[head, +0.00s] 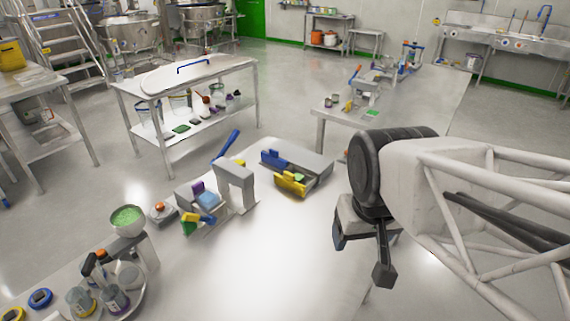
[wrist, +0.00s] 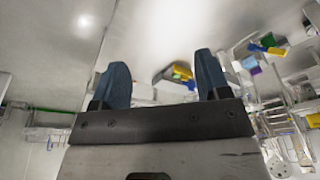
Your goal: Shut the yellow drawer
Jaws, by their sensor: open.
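The yellow drawer (head: 288,186) sticks out of the front of a low grey drawer unit (head: 312,163) on the bench, with a green thing (head: 299,178) inside. A blue-fronted drawer (head: 273,161) sits beside it in the same unit; how far out it stands is hard to tell. My gripper (head: 361,257) is open and empty, in front and to the right of the drawer unit, apart from it. In the wrist view the yellow drawer (wrist: 181,73) shows small and far off, between the two dark fingers (wrist: 162,75).
A grey press-like device (head: 234,183) with a blue lever stands left of the drawer unit. A scale with a green-filled bowl (head: 127,218) and a tray of bottles (head: 110,290) are farther left. The bench top (head: 285,245) in front of the drawer is clear.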

